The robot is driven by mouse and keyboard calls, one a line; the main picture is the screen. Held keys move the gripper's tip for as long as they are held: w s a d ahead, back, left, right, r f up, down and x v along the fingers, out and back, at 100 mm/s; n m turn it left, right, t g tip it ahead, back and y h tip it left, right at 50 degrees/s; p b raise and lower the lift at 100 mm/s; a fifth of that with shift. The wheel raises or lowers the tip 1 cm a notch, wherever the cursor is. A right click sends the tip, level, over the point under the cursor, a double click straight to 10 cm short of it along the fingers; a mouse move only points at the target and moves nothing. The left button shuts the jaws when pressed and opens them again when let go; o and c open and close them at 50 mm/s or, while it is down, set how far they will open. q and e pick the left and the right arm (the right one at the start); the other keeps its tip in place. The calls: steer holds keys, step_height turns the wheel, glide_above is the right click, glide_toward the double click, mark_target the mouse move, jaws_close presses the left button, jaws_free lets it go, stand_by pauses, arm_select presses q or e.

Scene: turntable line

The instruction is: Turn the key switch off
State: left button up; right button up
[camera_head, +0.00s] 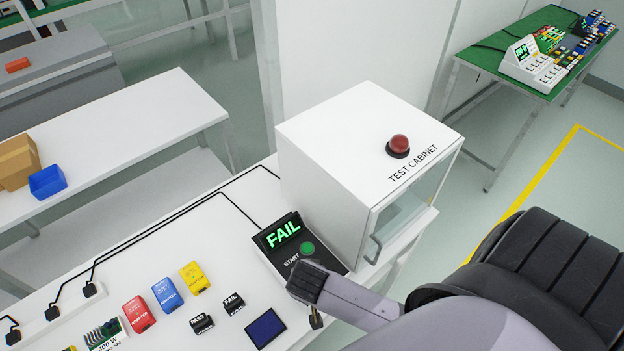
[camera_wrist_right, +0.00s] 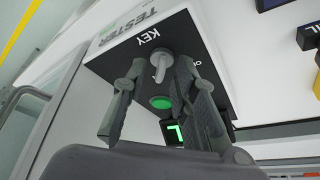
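The key switch (camera_wrist_right: 159,64) is on the black face of the tester box, below the printed word KEY in the right wrist view. A grey key stands out from it. My right gripper (camera_wrist_right: 155,80) is open, with its two dark fingers on either side of the key. The right finger looks very close to the key; I cannot tell whether it touches. In the head view my right arm covers the key side of the tester (camera_head: 278,238), whose display reads FAIL. My left gripper is not in view.
The green START button (camera_head: 307,248) sits beside the gripper; it also shows between the fingers in the right wrist view (camera_wrist_right: 160,102). The white test cabinet (camera_head: 345,150) with a red button stands just behind. Coloured adapters (camera_head: 167,294) and tags lie left on the white bench.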

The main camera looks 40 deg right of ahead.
jaws_close()
stand_by(0.3)
stand_by(0.3)
